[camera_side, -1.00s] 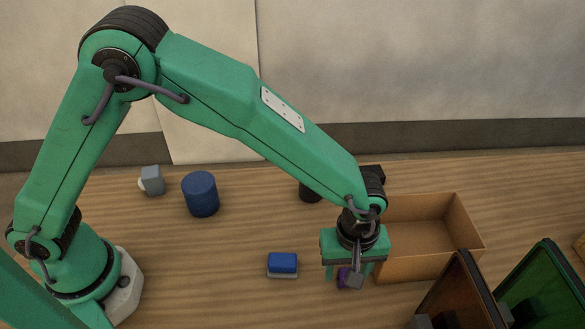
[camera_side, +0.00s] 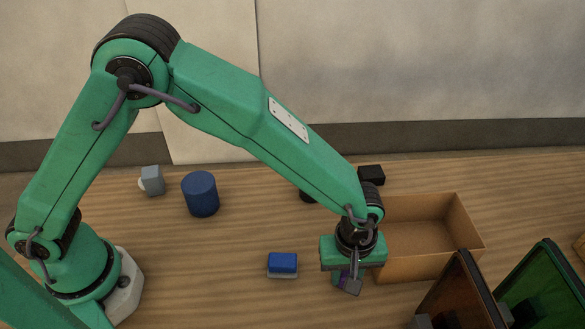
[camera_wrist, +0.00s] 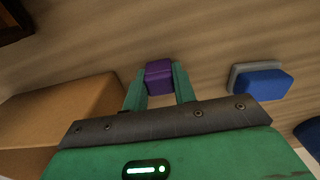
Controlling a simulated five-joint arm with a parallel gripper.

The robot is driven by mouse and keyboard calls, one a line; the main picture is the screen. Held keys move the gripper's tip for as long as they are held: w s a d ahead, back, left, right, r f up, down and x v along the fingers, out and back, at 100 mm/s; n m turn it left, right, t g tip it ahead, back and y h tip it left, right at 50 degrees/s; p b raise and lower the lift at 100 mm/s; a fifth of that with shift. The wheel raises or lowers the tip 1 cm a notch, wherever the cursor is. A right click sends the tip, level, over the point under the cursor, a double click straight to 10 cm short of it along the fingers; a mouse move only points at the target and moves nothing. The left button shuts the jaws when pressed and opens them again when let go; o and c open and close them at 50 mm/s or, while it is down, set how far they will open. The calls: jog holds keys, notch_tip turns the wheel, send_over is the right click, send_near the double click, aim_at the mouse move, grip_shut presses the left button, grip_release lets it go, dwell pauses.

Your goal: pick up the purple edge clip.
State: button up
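The purple edge clip (camera_wrist: 159,77) is a small block between the two fingers of my gripper (camera_wrist: 158,84) in the wrist view. The fingers lie flush against its left and right sides, so my gripper looks shut on it. In the side view, my gripper (camera_side: 347,280) points down, low over the table, left of the cardboard box. There the clip is mostly hidden behind the fingers and the grey wrist part; only a trace of purple shows. I cannot tell whether the clip touches the table.
A blue-and-grey block (camera_side: 283,264) lies left of my gripper. An open cardboard box (camera_side: 425,270) stands close on the right. Dark-framed orange (camera_side: 455,295) and green (camera_side: 545,290) panels stand at front right. A blue cylinder (camera_side: 200,194) and grey block (camera_side: 152,180) stand farther left.

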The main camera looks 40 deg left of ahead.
aim_at(347, 273)
jog(key=shift+r, duration=0.1)
jog(key=shift+r, duration=0.5)
notch_tip(347, 273, up, 3)
jog(key=shift+r, duration=0.15)
jog(key=s+d+r, duration=0.2)
jog(key=s+r, duration=0.4)
jog(key=s, duration=0.5)
jog(key=shift+s+d+r, duration=0.2)
jog(key=shift+d+r, duration=0.1)
jog(key=shift+d, duration=0.1)
